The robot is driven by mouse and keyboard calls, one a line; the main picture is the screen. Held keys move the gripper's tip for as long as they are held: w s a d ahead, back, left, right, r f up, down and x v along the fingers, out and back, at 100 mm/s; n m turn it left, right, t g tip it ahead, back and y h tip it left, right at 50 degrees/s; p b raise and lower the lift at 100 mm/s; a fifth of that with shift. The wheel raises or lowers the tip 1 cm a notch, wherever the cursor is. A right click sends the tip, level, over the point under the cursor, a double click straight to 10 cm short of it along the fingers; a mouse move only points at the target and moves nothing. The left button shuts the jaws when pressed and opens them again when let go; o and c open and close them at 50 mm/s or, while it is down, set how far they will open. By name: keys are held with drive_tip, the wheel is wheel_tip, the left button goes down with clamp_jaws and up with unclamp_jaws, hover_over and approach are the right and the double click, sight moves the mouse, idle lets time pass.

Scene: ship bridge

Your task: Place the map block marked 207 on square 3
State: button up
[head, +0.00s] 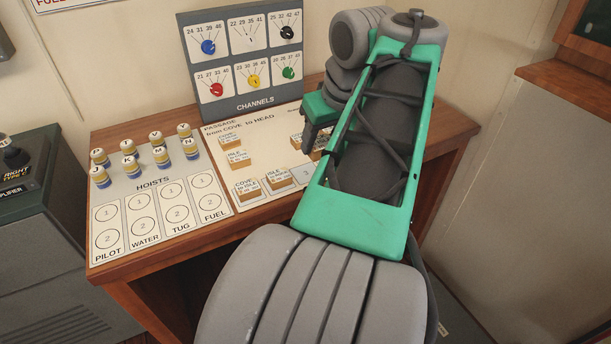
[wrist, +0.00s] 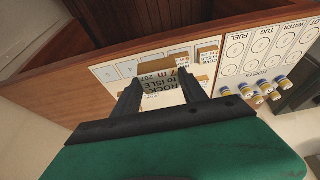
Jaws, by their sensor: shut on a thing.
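My gripper (wrist: 160,92) is shut on a wooden map block (wrist: 158,78) whose white top reads ROCK to ISLE and 207. The block lies between the two dark fingers, above the passage board. In the head view my gripper (head: 309,132) is over the right part of the board (head: 222,130), partly covered by my arm. Square 3 (head: 307,171) shows there as a bare white square in the front row, just right of two blocks. The held block cannot be made out clearly in the head view.
Other blocks (head: 238,159) lie behind. The hoists board (head: 150,185) with several striped pegs is at left. The channels panel (head: 247,78) stands at the back.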

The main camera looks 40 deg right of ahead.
sight(315, 161)
drive_tip(key=a+f, duration=0.1)
drive_tip(key=s+a+f, duration=0.1)
drive_tip(key=a, duration=0.1)
drive_tip(key=shift+s+f, duration=0.15)
drive_tip(key=shift+f, duration=0.25)
drive_tip(key=w+d+f, duration=0.2)
drive_tip(key=w+f, duration=0.1)
drive_tip(key=w+d+f+b, duration=0.1)
drive_tip(key=w+d+f, duration=0.2)
drive_tip(key=w, duration=0.1)
drive_tip(key=w+d+f+b, duration=0.1)
drive_tip(key=w+d+f, duration=0.2)
drive_tip(key=shift+w, duration=0.3)
drive_tip(key=shift+w+d+f+b, duration=0.1)
drive_tip(key=shift+f+b, duration=0.1)
drive_tip(key=shift+f, duration=0.7)
drive_tip(key=shift+w+d+f+b, duration=0.1)
drive_tip(key=shift+f+b, duration=0.05)
drive_tip(key=shift+f, duration=0.75)
drive_tip(key=shift+f, duration=0.1)
drive_tip(key=shift+f, duration=0.15)
drive_tip(key=o, duration=1.1)
drive_tip(key=shift+c, duration=0.2)
